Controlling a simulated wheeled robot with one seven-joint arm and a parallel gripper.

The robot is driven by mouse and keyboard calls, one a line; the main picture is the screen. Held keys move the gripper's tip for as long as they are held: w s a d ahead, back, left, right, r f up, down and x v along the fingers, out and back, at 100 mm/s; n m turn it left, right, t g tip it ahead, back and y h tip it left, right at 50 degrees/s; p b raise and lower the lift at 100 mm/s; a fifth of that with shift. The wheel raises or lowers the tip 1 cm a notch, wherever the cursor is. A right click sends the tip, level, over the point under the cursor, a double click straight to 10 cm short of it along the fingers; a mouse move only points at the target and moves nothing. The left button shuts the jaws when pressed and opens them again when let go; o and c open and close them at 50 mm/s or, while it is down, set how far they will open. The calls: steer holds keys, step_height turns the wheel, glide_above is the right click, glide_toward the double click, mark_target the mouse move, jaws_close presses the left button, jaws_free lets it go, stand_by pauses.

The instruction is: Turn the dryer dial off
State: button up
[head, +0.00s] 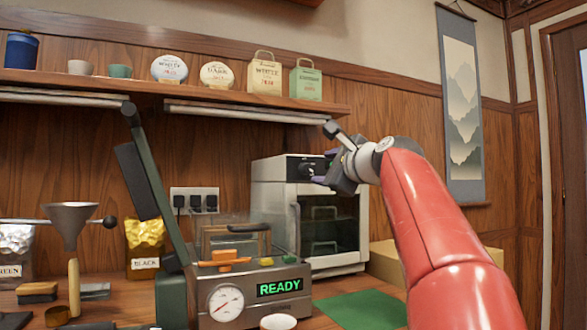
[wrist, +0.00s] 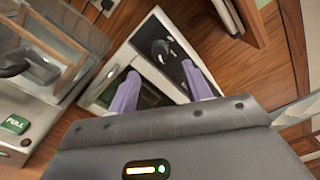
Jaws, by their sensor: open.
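The dryer is a white box (head: 260,200) with a dark glass door, standing on the counter at the middle of the head view. A black control panel runs along its top front. The dryer dial (wrist: 162,48) is a dark knob with a pale mark, on that panel in the wrist view. My gripper (head: 322,180) is in front of the panel in the head view and partly covers it. In the wrist view my gripper (wrist: 160,68) has its two purple fingers apart, with nothing between them. The dial lies just beyond the fingertips; I cannot tell whether they touch.
A press machine with a READY display (head: 280,287) and a dark green lever arm (head: 150,180) stands left of the dryer. A green mat (head: 355,308) lies in front of the dryer. A cardboard box (head: 385,257) is at its right. A shelf (head: 230,92) runs above.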

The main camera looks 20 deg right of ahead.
mark_target(309, 169)
steer(key=w+p, duration=0.2)
steer(key=w, duration=0.3)
steer(key=shift+w+a+r+p, duration=0.1)
steer(key=shift+w+r+p, duration=0.1)
steer(key=shift+p, duration=0.1)
steer(key=shift+w+f, duration=0.2)
steer(key=shift+w, duration=0.45)
steer(key=c, duration=1)
steer(key=shift+o, duration=0.2)
